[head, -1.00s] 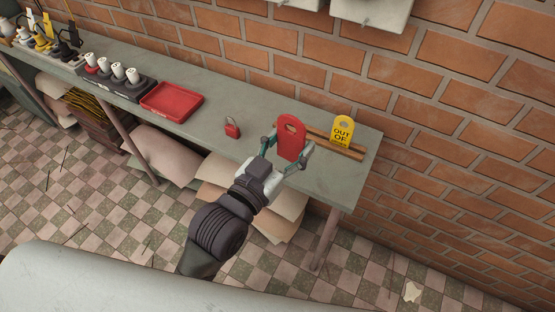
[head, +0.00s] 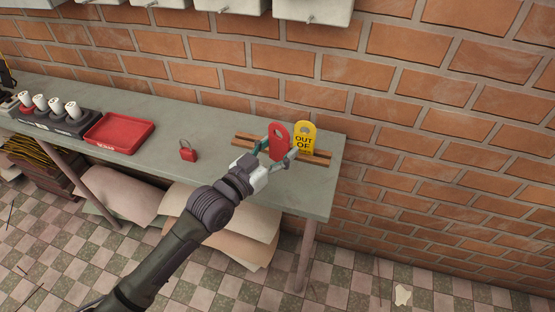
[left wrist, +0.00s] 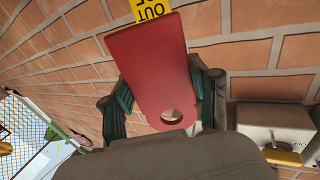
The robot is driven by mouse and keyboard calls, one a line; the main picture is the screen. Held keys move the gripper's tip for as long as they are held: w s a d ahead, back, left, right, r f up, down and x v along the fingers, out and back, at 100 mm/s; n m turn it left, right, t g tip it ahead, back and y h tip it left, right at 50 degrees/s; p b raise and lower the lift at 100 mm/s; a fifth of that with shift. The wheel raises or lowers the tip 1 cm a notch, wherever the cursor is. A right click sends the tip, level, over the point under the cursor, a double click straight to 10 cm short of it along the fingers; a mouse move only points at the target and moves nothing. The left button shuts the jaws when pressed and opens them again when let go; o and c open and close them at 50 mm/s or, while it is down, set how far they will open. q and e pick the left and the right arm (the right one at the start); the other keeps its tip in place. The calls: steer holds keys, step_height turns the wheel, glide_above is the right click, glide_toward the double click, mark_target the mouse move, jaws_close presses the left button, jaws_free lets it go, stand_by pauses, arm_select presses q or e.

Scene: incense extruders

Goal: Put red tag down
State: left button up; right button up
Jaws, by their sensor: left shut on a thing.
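The red tag (head: 278,140) is a flat plate with a round hole near its upper end. My left gripper (head: 277,150) is shut on it and holds it upright at the wooden rack (head: 245,139) on the bench. I cannot tell whether its lower edge touches the rack. A yellow "OUT OF" tag (head: 304,138) stands in the rack just right of the red tag. In the left wrist view the red tag (left wrist: 150,65) is between the fingers, with part of the yellow tag (left wrist: 150,9) beyond it. My right gripper is in neither view.
A red padlock (head: 188,152) and a red tray (head: 119,133) are on the bench (head: 219,122) to the left. A dark holder (head: 50,123) with several white-topped items is farther left. A brick wall and grey boxes (head: 313,10) are behind.

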mark_target(278, 160)
arm_select(q)
steer(key=shift+w+f, duration=0.1)
steer(key=shift+f, duration=0.3)
step_height(278, 160, down, 3)
steer(key=shift+f, duration=0.2)
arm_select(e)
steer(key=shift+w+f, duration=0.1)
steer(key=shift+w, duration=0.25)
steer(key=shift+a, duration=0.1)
arm_select(q)
steer(key=shift+f+b, duration=0.45)
steer(key=shift+f, duration=0.15)
steer(key=o, duration=1.1)
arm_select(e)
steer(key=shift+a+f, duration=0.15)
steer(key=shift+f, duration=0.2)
